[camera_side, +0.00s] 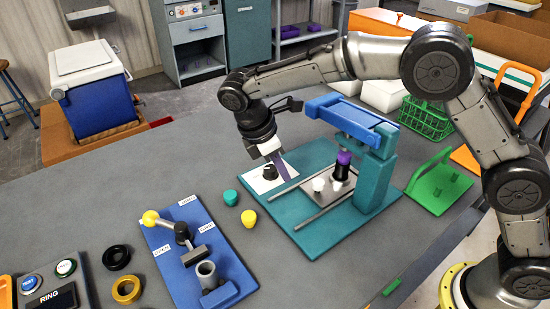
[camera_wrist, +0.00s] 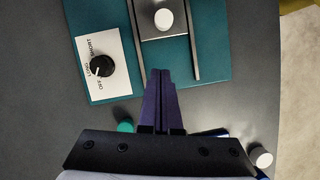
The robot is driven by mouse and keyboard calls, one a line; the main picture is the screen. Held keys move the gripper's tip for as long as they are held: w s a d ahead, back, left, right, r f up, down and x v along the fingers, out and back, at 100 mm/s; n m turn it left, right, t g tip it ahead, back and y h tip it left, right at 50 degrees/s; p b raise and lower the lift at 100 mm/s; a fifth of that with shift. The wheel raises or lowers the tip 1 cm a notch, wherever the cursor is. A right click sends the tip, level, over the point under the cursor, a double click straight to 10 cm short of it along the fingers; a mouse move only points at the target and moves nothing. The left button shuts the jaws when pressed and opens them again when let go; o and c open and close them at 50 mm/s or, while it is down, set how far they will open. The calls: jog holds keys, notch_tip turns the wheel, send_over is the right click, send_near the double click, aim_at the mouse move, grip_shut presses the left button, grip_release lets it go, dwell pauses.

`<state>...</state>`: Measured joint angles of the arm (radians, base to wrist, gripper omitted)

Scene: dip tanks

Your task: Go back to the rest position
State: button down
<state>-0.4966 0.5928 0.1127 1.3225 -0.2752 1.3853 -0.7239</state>
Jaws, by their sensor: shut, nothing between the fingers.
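My gripper (camera_side: 285,169) is over the left part of the teal base plate in the side view, near the white dial card. In the wrist view my gripper (camera_wrist: 161,76) shows its two purple fingers pressed together with nothing between them. The fingertips point at the near edge of the teal plate (camera_wrist: 213,62), right of the card with the black knob (camera_wrist: 101,65). The knob's pointer is toward the card's lower left, near the words OFF and LONG. How high the fingertips are above the plate is hard to tell.
The teal press frame (camera_side: 374,178) with its blue top arm stands right of my gripper. A blue plate (camera_side: 180,270) carries a yellow-knobbed lever. A green wire basket (camera_side: 426,118) stands behind. Bare grey table lies left.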

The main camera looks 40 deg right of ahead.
jog(key=s+d+r+m+t+y, duration=0.1)
jog(key=d+r, duration=0.2)
jog(key=r, duration=0.4)
jog(key=s+d+r+m, duration=0.1)
jog(key=d+r, duration=0.2)
jog(key=r, duration=0.4)
jog(key=s+d+r+m+t+y, duration=0.1)
jog(key=s+d+r+m+t, duration=0.15)
jog(key=s+d+r, duration=0.5)
jog(key=s+d+f+m+t+y, duration=0.1)
jog(key=s+d+f+m, duration=0.15)
jog(key=s, duration=0.45)
jog(key=s+d+f+m+t, duration=0.1)
jog(key=s+d+m, duration=0.15)
jog(key=s, duration=0.35)
jog(key=s+a+f+m+t+y, duration=0.1)
jog(key=s+f+m, duration=0.3)
jog(key=f, duration=0.3)
jog(key=shift+s+a+f+m, duration=0.3)
jog(key=shift+a+m, duration=0.05)
jog(key=shift+m, duration=0.4)
